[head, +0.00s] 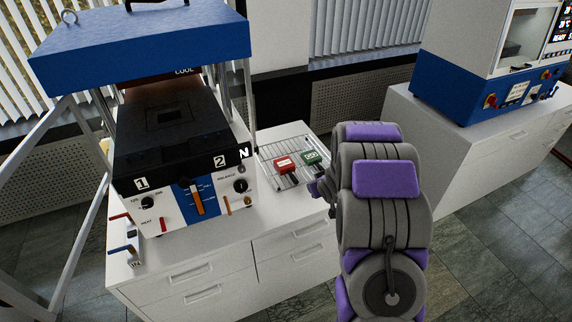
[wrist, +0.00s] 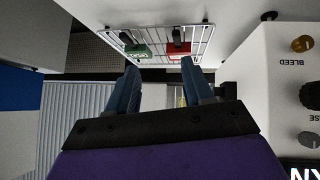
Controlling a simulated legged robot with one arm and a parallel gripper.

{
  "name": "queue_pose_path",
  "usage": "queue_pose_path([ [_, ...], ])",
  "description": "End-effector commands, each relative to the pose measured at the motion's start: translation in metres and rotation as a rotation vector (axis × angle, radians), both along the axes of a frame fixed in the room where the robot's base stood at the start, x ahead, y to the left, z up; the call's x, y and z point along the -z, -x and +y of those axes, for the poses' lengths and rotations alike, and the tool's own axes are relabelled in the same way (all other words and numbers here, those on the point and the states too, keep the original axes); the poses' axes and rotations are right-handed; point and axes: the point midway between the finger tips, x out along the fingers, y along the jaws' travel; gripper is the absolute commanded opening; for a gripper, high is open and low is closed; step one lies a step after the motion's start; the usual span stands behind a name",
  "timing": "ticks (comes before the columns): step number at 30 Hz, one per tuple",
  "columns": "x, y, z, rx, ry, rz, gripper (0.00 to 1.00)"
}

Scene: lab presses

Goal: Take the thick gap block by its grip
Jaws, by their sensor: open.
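Two labelled blocks lie on a wire rack (head: 268,151): a red block (head: 284,164) on the left and a green block (head: 311,157) on the right. Each has a dark grip. I cannot read which is the thick one. In the wrist view the green block (wrist: 138,50) is left and the red block (wrist: 179,48) is right, grips pointing up in the picture. My gripper (wrist: 160,66) is open and empty, its two blue fingers apart and short of the rack. In the head view my arm mostly hides it, to the right of the blocks.
The press (head: 170,125) with a blue top stands left of the rack on a white cabinet (head: 289,240). Its knobs show at right in the wrist view. A blue and white machine (head: 470,85) stands on another counter at right, with open floor between.

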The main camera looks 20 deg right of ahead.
Motion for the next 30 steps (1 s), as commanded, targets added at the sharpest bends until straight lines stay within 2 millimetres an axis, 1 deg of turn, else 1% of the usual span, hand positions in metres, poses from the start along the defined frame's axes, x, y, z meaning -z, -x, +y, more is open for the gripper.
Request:
queue_pose_path([
  [1,0.010,-0.007,-0.005,-0.013,-0.015,-0.033,0.51],
  [3,0.022,-0.017,-0.010,-0.036,-0.035,-0.093,0.51],
  [6,0.038,-0.026,-0.013,-0.064,-0.071,-0.178,0.51],
  [10,0.056,-0.031,-0.014,-0.092,-0.122,-0.277,0.51],
  [15,0.068,-0.033,-0.014,-0.111,-0.172,-0.372,0.51],
  [20,0.071,-0.037,-0.013,-0.121,-0.189,-0.412,0.51],
  [23,0.077,-0.047,-0.011,-0.122,-0.191,-0.414,0.51],
  [30,0.093,-0.085,-0.006,-0.123,-0.189,-0.414,0.51],
])
